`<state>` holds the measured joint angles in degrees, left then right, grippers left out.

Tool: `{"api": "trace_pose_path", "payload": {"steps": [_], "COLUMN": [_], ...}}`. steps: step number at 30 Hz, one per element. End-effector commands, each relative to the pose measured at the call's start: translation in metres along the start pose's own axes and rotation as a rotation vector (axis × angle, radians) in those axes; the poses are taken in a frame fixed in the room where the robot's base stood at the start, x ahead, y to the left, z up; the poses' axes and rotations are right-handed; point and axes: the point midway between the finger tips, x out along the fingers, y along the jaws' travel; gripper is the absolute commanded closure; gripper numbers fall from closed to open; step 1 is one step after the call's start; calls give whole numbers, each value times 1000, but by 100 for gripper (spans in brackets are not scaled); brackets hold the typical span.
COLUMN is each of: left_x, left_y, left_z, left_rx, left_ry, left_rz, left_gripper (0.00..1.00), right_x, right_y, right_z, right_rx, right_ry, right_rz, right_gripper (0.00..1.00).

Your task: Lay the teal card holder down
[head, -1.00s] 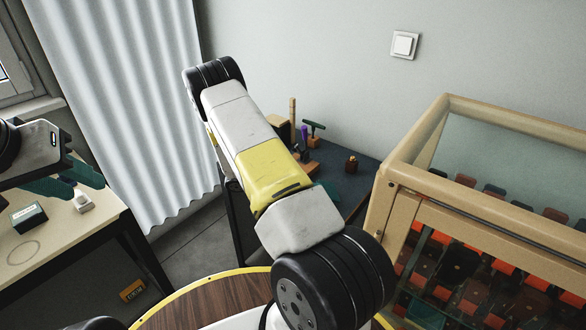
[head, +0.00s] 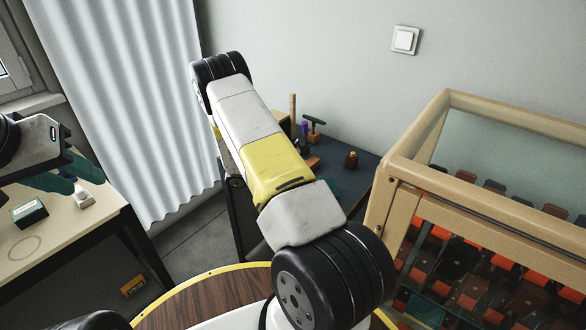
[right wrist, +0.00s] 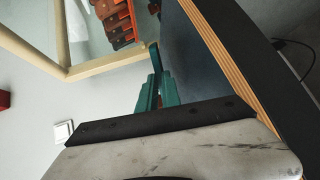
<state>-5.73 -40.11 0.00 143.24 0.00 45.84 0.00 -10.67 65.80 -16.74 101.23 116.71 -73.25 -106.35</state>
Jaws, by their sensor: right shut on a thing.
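My right gripper (right wrist: 157,90) shows in the right wrist view with its two green fingers close together. It is shut on a narrow teal piece, the teal card holder (right wrist: 155,58), of which only a little shows at the fingertips. Beyond it is a dark tabletop. In the head view my right forearm hides this gripper; a small teal patch (head: 331,190) shows beside the arm over the dark table, and I cannot tell whether it is finger or holder. My left gripper (head: 62,177) is at the far left over the light table, with its teal fingers apart and nothing visible between them.
A light table (head: 60,235) bears small boxes at left.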

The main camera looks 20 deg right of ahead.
Motion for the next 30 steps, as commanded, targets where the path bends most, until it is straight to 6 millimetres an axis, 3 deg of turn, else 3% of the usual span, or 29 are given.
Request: {"api": "trace_pose_path", "payload": {"steps": [29, 30], "left_x": [0, 0], "left_y": [0, 0], "left_z": [0, 0], "left_rx": [0, 0], "left_ry": [0, 0], "left_rz": [0, 0], "left_gripper": [64, 64], "right_x": [7, 7], "right_y": [-21, -21], "right_z": [0, 0], "right_rx": [0, 0], "right_ry": [0, 0], "right_rz": [1, 0], "right_gripper": [100, 84]}}
